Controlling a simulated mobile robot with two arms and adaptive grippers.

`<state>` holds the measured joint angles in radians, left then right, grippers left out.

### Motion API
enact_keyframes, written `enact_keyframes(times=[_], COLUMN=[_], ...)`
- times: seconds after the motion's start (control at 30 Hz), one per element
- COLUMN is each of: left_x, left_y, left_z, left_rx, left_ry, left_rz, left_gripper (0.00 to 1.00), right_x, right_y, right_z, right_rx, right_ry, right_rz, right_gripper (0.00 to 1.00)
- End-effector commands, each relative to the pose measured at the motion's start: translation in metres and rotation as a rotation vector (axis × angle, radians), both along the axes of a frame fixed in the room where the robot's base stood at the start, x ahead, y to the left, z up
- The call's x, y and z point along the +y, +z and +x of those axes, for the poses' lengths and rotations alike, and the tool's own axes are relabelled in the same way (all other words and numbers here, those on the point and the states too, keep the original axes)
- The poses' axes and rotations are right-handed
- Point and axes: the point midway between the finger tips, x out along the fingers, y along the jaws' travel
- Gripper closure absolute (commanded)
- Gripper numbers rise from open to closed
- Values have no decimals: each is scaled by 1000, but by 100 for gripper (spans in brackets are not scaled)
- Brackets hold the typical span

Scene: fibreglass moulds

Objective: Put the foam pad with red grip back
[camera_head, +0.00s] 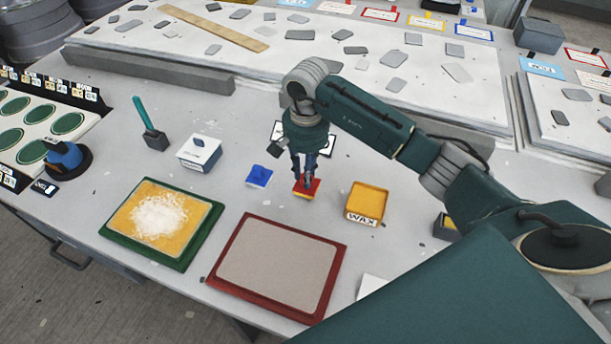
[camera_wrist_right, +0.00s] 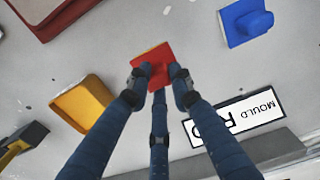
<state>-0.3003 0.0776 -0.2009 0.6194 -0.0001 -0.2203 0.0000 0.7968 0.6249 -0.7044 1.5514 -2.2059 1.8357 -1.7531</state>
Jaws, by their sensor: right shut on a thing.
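The foam pad with red grip (camera_head: 305,188) has a red top and a yellow underside. It also shows in the right wrist view as a red square (camera_wrist_right: 153,54) between the fingertips. My right gripper (camera_head: 306,180) is shut on its red grip from above, with the fingers pointing down. The pad is at or just above the table; I cannot tell if it touches. A blue pad (camera_head: 259,176) lies just left of it, and it shows in the wrist view (camera_wrist_right: 240,22) with a blue knob on top. My left gripper is not in view.
A yellow WAX box (camera_head: 368,201) stands to the right. A red-framed mould (camera_head: 279,265) and a green-framed tray (camera_head: 160,222) with white powder lie in front. A white MOULD R sign (camera_wrist_right: 235,118) lies behind. A white box (camera_head: 199,153) stands left.

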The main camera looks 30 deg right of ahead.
Motion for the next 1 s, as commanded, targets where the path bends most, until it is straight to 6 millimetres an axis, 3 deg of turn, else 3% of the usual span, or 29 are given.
enact_keyframes(times=[0.13,0.5,0.53,0.63,1.0], left_x=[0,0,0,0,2], left_y=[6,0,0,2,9], left_z=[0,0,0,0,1], left_rx=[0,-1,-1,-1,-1], left_ry=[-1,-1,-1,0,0], left_rz=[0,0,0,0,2], left_gripper=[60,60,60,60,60], right_x=[1,0,0,0,1], right_y=[-19,-25,-25,-24,-17], right_z=[-1,0,0,0,0], right_rx=[3,-1,0,1,1], right_ry=[0,1,1,1,0], right_rz=[2,1,0,1,1], right_gripper=[100,100,77,61,61])
